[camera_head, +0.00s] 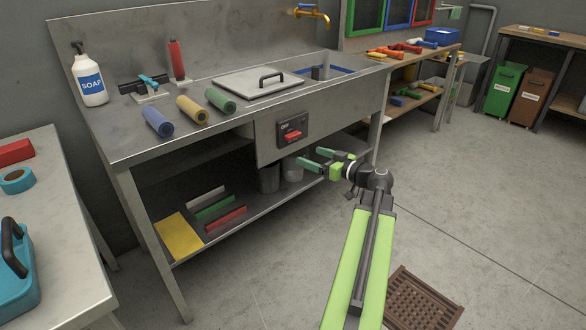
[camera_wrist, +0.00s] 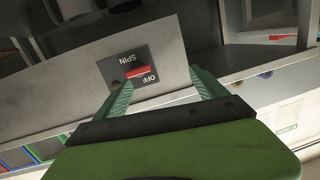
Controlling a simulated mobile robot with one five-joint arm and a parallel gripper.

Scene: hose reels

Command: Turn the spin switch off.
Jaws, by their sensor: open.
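The spin switch is a dark plate (camera_head: 291,129) with a red lever (camera_head: 293,136) on the grey front panel under the sink bench. In the wrist view the red lever (camera_wrist: 137,71) lies between the upside-down words SPIN and OFF. I cannot tell its setting for sure. My gripper (camera_head: 312,158) has green fingers, is open and empty, and is in front of the panel, lower right of the switch in the head view. In the wrist view the gripper (camera_wrist: 160,77) has its fingers spread, with the switch beyond the left fingertip. I see no contact with the lever.
The grey bench (camera_head: 120,157) carries a soap bottle (camera_head: 90,80), coloured rolls and a lidded sink (camera_head: 258,83). Its lower shelf holds coloured bars and dark buckets. A side table (camera_head: 60,235) stands at left. Floor to the right is clear around a brown grate (camera_head: 424,300).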

